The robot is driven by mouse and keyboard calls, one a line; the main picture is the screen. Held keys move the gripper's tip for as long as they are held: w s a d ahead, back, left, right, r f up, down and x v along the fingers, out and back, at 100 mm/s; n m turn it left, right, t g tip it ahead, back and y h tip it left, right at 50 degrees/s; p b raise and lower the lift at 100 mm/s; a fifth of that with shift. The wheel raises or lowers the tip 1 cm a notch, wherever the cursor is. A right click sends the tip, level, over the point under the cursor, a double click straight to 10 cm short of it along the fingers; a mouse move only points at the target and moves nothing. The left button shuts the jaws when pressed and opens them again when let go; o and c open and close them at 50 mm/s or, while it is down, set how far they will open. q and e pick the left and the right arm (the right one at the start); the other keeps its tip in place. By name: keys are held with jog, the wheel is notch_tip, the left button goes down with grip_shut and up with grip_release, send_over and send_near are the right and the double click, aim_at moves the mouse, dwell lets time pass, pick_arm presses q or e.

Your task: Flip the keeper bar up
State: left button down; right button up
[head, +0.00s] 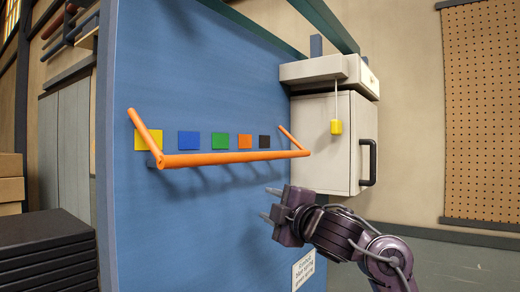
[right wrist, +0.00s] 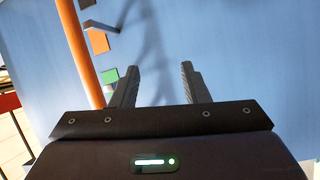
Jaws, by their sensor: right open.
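The keeper bar (head: 232,157) is an orange bar with two short side arms, mounted on a blue panel (head: 200,230). Its long rod hangs level in front of and below a row of coloured squares. In the right wrist view the bar (right wrist: 81,50) runs steeply along the left side. My right gripper (head: 269,203) is open and empty, below and near the bar's right end, apart from it. In the right wrist view its two fingers (right wrist: 158,80) point at the blue panel with nothing between them. My left gripper is not in view.
A pale cabinet (head: 345,140) with a black handle (head: 369,163) stands right of the panel. A yellow tag (head: 336,127) hangs from a cord before it. Black stacked slabs (head: 45,255) stand at the left. The panel below the bar is largely clear.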

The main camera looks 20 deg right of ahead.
jog(key=n+t, duration=0.1)
jog(key=n, duration=0.1)
send_near(262, 158)
jog(key=w, duration=0.3)
jog(key=shift+y, duration=0.4)
jog(key=p+x, duration=0.2)
jog(key=x, duration=0.2)
jog(key=p+x, duration=0.2)
jog(key=x, duration=0.2)
jog(key=shift+a+r+p, duration=0.15)
jog(key=shift+r+p, duration=0.1)
jog(key=shift+p, duration=0.1)
jog(key=shift+f, duration=0.1)
jog(key=shift+c, duration=0.2)
jog(key=shift+w, duration=0.1)
grip_shut()
